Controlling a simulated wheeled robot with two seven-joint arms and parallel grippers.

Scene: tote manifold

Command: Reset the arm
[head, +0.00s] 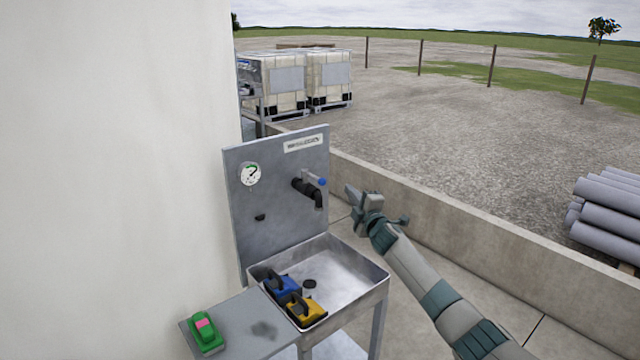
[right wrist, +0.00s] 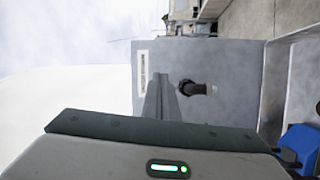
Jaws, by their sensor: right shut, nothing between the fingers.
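My right arm comes in from the lower right of the head view. Its gripper (head: 356,194) is shut and empty, in the air to the right of the grey panel's tap (head: 312,190). In the right wrist view the closed fingers (right wrist: 160,88) point toward the grey panel (right wrist: 228,60), with the black spout (right wrist: 196,88) just right of them. No contact with the panel or tap can be made out. My left gripper is not in view.
Below the panel, a metal sink tray (head: 350,262) holds a blue (head: 281,285) and a yellow item (head: 305,311). A green item with a pink top (head: 205,332) lies on the side shelf (head: 240,310). A low wall (head: 440,212) runs behind my arm.

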